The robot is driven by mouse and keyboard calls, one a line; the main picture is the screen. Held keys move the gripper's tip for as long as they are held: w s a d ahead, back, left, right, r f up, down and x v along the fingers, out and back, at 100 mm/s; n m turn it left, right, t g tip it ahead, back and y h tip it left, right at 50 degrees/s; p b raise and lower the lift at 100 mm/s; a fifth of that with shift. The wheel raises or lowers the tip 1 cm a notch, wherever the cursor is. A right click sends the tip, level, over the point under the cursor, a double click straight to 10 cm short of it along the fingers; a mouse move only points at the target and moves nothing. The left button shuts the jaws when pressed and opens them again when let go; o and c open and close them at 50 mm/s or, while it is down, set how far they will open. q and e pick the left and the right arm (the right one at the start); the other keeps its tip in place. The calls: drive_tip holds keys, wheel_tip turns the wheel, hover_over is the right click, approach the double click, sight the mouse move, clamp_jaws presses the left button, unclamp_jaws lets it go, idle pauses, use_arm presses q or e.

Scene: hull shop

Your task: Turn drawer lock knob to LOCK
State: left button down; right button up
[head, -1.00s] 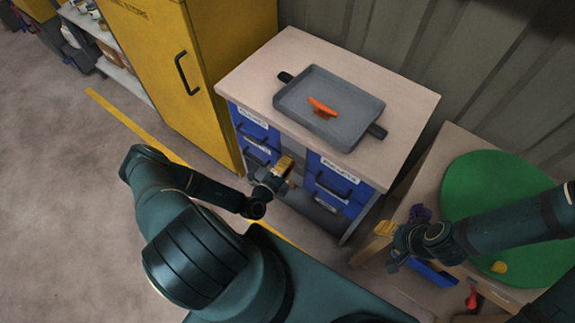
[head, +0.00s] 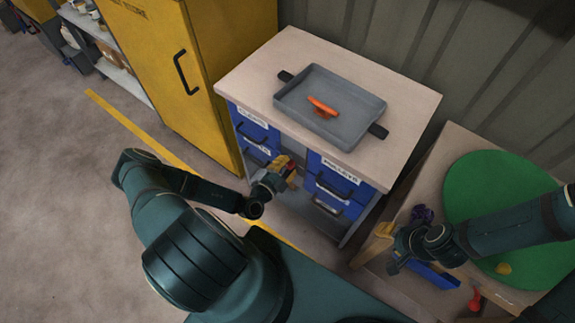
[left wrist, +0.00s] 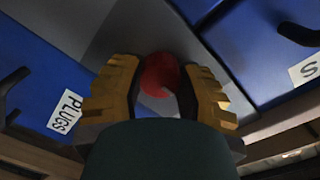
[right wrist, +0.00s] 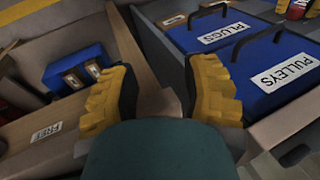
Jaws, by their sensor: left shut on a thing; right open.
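The red round lock knob (left wrist: 160,73) sits on a grey panel between blue drawers in the left wrist view. My left gripper (left wrist: 160,88) has its yellow fingers on both sides of it and is shut on it. No lock markings are readable. My right gripper (right wrist: 160,95) is open and empty, low beside the cabinet.
A grey tray (head: 345,118) with an orange item (head: 322,107) sits on the cabinet top. Handles stick out from the blue drawers (right wrist: 276,70). A yellow cabinet (head: 215,75) stands left. A table with a green disc (head: 490,185) stands right.

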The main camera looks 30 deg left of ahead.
idle(0.3)
use_arm(q)
drive_tip(key=c, duration=0.5)
unclamp_jaws()
drive_tip(key=s, duration=0.8)
drive_tip(key=s+a, duration=0.1)
drive_tip(key=s, duration=0.3)
drive_tip(key=shift+r, duration=0.35)
